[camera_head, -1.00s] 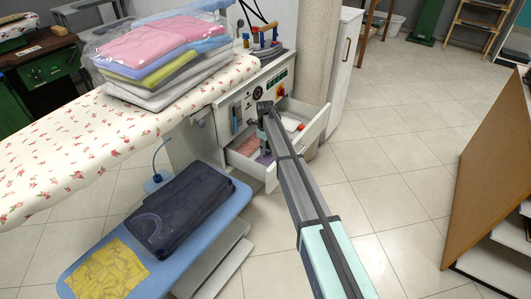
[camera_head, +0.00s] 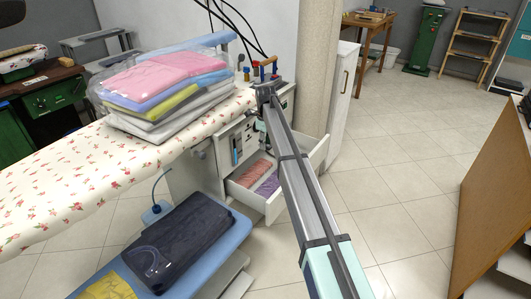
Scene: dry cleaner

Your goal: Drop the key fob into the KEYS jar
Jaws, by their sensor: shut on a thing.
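My gripper (camera_head: 262,106) hangs at the end of my arm, above the open drawer (camera_head: 246,196) and near the ironing table's control panel. It is small and partly covered by my arm. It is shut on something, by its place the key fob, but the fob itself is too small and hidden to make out. I cannot pick out the KEYS jar or its label in this view.
The drawer holds a red-pink folded cloth (camera_head: 255,174) and a purple one (camera_head: 268,185). Bagged folded laundry (camera_head: 165,85) lies on the floral ironing board (camera_head: 60,185). Dark folded clothing (camera_head: 180,240) lies on a lower blue board. A brown panel (camera_head: 490,200) stands right; the floor between is clear.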

